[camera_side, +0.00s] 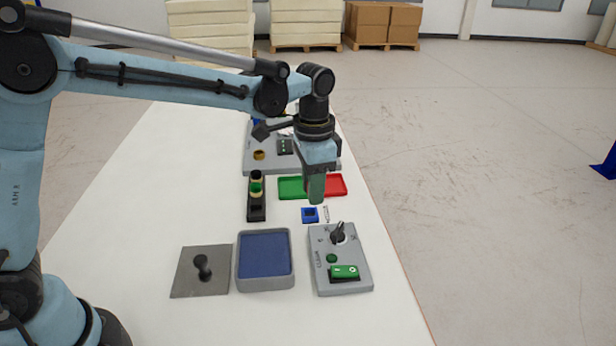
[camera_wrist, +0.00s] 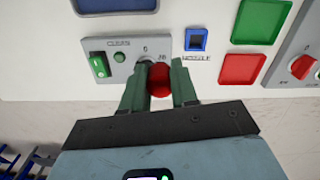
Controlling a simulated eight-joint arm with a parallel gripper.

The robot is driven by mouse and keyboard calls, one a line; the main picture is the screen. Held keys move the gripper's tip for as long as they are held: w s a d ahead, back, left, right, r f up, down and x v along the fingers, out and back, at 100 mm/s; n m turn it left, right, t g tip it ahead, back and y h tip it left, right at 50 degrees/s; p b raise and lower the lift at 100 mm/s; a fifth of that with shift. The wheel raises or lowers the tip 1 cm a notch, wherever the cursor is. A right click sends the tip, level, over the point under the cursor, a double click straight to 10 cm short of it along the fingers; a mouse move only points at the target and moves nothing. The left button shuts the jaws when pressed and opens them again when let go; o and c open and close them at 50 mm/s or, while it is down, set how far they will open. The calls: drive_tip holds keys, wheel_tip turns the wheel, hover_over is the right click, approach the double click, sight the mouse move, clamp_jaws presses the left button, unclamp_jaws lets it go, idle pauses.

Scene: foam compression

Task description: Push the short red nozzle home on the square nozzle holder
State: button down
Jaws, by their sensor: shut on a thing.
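My gripper (camera_side: 316,198) points down, its green fingers above the table. In the wrist view, my gripper (camera_wrist: 160,70) is shut on the short red nozzle (camera_wrist: 160,83), whose rounded red part shows between the fingers. In the side view the fingers hide the nozzle. The square nozzle holder (camera_side: 310,215) is a small blue block with a dark square opening, lying on the table just below the fingertips in that picture. The holder (camera_wrist: 196,40) also shows in the wrist view, up and right of the fingers. The nozzle is apart from the holder.
A grey control panel (camera_side: 340,258) with a raised lever stands in front of the holder. Green (camera_side: 290,188) and red (camera_side: 334,185) trays lie behind it. A black rack (camera_side: 257,210), a blue-lined tray (camera_side: 264,286) and a grey plate (camera_side: 190,285) with a black knob lie to the left.

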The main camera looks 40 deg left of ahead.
drive_tip(key=shift+n, duration=0.5)
drive_tip(key=shift+w+a+f, duration=0.75)
drive_tip(key=shift+f, duration=0.6)
drive_tip(key=shift+w+a+f, duration=0.75)
drive_tip(key=shift+a+f, duration=0.05)
drive_tip(key=shift+f, duration=0.5)
drive_tip(key=shift+w+a+f, duration=0.75)
drive_tip(key=shift+f, duration=0.6)
drive_tip(key=shift+f, duration=0.95)
drive_tip(key=c, duration=0.9)
unclamp_jaws()
drive_tip(key=shift+c, duration=0.2)
drive_tip(key=shift+o, duration=0.8)
drive_tip(key=shift+r, duration=0.25)
wheel_tip(320, 180, up, 12)
drive_tip(key=s+a+r+n+t, duration=0.3)
drive_tip(key=s+r, duration=0.2)
drive_tip(key=s, duration=0.5)
drive_tip(key=s+a+f+n+t, duration=0.2)
drive_tip(key=s+f+n+t, duration=0.1)
drive_tip(key=s, duration=0.6)
drive_tip(key=shift+s+a+f+t, duration=0.3)
drive_tip(key=shift+f+t, duration=0.3)
drive_tip(key=shift+f, duration=0.25)
